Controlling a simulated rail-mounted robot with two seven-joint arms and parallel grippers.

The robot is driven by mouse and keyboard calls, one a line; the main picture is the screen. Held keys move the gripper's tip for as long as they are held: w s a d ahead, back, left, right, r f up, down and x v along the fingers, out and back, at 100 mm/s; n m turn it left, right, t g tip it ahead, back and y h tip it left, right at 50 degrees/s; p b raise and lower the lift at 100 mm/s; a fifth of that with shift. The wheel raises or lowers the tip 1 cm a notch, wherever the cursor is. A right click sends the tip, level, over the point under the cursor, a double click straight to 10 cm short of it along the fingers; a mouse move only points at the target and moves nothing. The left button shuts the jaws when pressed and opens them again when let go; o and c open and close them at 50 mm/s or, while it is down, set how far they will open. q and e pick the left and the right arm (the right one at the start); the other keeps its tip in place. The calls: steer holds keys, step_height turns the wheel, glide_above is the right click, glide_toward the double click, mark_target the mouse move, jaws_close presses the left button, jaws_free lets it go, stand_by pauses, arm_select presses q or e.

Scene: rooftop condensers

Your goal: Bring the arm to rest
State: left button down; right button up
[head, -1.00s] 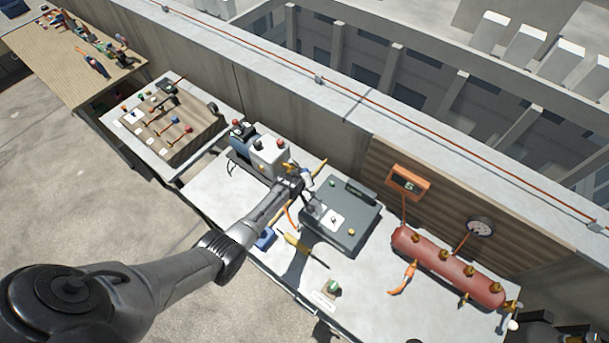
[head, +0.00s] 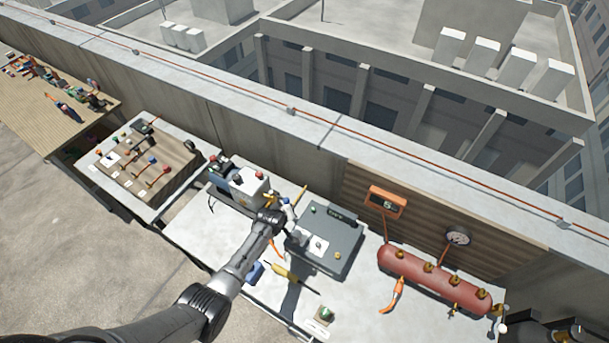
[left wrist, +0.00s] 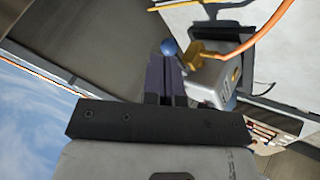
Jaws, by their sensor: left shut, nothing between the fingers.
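My left arm comes in from the lower left of the head view and reaches over the grey-white bench. My left gripper (head: 298,237) is at the left side of a dark grey case (head: 345,240), apparently above it; the exact height is unclear. In the left wrist view its dark fingers (left wrist: 166,75) are together with nothing held. A small blue ball (left wrist: 170,47) shows at the fingertips in the picture; I cannot tell whether it touches.
A white-grey unit (head: 242,184) stands left of the case. A yellow tool (head: 287,272) lies in front. A red cylinder (head: 430,277) with brass fittings lies right, beneath an orange display (head: 385,202) and a gauge (head: 457,237). A parapet (head: 330,130) runs behind.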

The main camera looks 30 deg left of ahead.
arm_select(q)
steer(key=s+d+r+m, duration=0.2)
steer(key=r+m, duration=0.1)
steer(key=r, duration=0.5)
steer(key=s+d+r+m+g, duration=0.1)
steer(key=d+r+m, duration=0.1)
steer(key=r+m, duration=0.35)
steer(key=s+d+r+m, duration=0.2)
steer(key=r, duration=0.8)
steer(key=s+d+r+m+h, duration=0.1)
steer(key=s+d, duration=0.2)
steer(key=s, duration=0.5)
steer(key=s+d+r+m, duration=0.1)
steer(key=s+d+r, duration=0.15)
steer(key=s, duration=0.65)
steer(key=s+f+g, duration=0.1)
steer(key=s+f, duration=0.3)
steer(key=s, duration=0.3)
steer(key=s+d+f+g, duration=0.1)
steer(key=s+f+g, duration=0.1)
steer(key=s+f, duration=0.3)
steer(key=shift+s, duration=1.1)
steer(key=shift+d, duration=0.1)
